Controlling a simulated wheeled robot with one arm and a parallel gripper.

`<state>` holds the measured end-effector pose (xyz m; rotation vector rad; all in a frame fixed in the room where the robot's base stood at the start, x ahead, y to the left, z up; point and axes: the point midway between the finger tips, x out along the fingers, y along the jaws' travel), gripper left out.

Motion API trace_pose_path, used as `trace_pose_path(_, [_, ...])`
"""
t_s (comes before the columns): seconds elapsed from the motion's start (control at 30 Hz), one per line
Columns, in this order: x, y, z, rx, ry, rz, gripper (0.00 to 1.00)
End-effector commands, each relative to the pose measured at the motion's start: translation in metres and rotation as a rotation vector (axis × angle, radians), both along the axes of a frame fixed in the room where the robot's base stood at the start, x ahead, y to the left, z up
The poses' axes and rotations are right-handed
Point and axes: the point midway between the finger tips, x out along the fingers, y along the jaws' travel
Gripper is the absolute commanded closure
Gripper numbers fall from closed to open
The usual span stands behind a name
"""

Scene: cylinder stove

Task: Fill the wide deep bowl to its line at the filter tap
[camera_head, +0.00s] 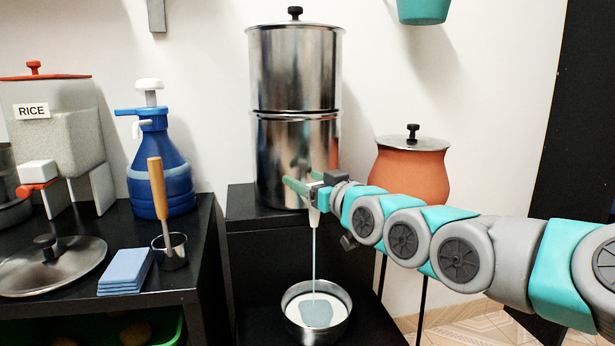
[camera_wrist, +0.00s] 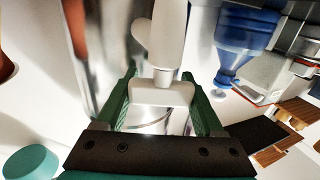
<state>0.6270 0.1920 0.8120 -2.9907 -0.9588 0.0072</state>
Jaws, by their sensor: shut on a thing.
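The steel cylinder filter (camera_head: 293,145) stands on a dark stand, with its white tap (camera_head: 314,216) low on the front. My gripper (camera_head: 302,190) is at the tap, its green fingers on either side of the tap's white lever (camera_wrist: 162,93) and shut on it. A thin stream of water runs from the tap straight down into the wide deep bowl (camera_head: 342,328), a round metal bowl upright on a lower dark shelf. Blue-grey water (camera_head: 317,313) covers the middle of its pale inside. I cannot make out the fill line.
A blue water bottle with a pump (camera_head: 160,165), a rice dispenser (camera_head: 60,140), a metal cup (camera_head: 172,253) with a wooden-handled tool, blue cloths (camera_head: 126,271) and a lid (camera_head: 50,268) are on the left counter. A clay pot (camera_head: 411,172) stands behind my arm.

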Motion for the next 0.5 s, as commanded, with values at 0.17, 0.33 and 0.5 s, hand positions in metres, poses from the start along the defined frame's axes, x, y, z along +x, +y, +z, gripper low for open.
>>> trace_pose_path(0.17, [-0.0015, 0.0004, 0.0074, 0.007, -0.008, 0.039, 0.86])
trace_pose_path(0.33, [-0.0014, 0.0000, 0.0080, 0.009, -0.010, 0.071, 0.86])
trace_pose_path(0.5, [-0.0012, 0.0003, 0.0049, 0.005, -0.010, 0.092, 0.86])
